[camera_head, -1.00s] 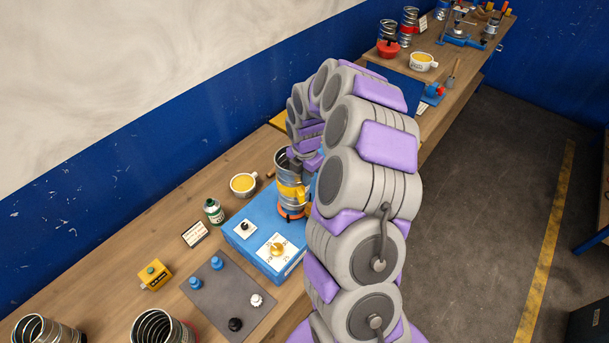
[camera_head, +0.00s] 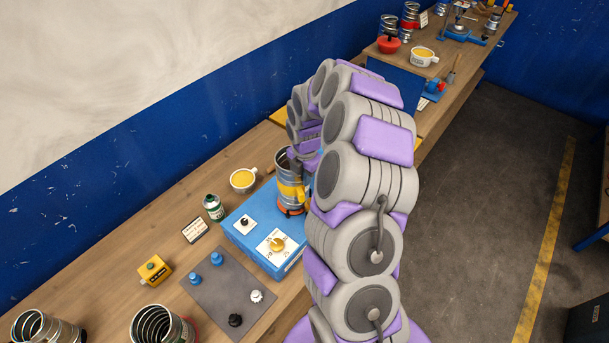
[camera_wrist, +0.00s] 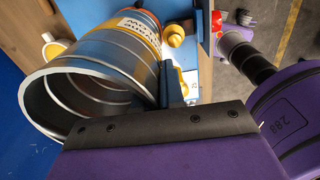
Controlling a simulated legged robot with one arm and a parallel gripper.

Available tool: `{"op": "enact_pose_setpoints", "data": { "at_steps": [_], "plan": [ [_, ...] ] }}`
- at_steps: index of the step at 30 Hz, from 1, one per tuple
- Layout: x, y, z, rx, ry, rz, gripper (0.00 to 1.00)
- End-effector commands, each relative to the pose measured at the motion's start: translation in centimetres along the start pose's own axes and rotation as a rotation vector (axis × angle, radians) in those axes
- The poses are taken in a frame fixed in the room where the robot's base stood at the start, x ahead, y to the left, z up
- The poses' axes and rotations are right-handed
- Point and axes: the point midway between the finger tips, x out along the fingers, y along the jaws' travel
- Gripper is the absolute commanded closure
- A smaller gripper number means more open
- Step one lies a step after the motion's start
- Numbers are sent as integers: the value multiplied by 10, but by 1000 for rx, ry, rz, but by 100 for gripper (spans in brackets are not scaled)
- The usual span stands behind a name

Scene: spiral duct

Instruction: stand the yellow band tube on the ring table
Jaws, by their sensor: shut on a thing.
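The yellow band tube (camera_head: 282,166) is a ribbed metal cylinder with a yellow band and stands about upright at the far end of the blue box (camera_head: 240,243). An orange ring (camera_head: 291,210) shows at its foot; I cannot tell whether the tube rests fully in it. My gripper (camera_wrist: 176,92) is shut on the tube's side. In the head view my arm hides most of the gripper. In the wrist view the tube (camera_wrist: 95,85) fills the upper left, its open mouth toward the camera and its printed yellow band farther away.
The blue box carries a yellow dial (camera_head: 278,244) and a black knob (camera_head: 244,222). A grey mat (camera_head: 228,287) with several knobs lies in front. Two more tubes stand at the near left.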

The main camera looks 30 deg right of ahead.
Motion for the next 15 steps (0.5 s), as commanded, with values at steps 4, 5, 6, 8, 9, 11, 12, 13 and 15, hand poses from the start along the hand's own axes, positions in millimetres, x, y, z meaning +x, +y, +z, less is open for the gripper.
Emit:
{"op": "enact_pose_setpoints", "data": {
  "at_steps": [4, 5, 6, 8, 9, 11, 12, 13, 15],
  "plan": [
    [3, 0, 0, 0, 0, 1, 100],
    [4, 0, 0, 0, -1, 1, 100],
    [5, 0, 0, 0, -1, 1, 100],
    [6, 0, 0, 0, -1, 1, 100],
    [7, 0, 0, 0, -1, 1, 100],
    [8, 0, 0, 0, -1, 1, 100],
    [9, 0, 0, 0, -1, 1, 100],
    [10, 0, 0, 0, -1, 1, 100],
    [12, 0, 0, 0, -1, 1, 100]
  ]
}}
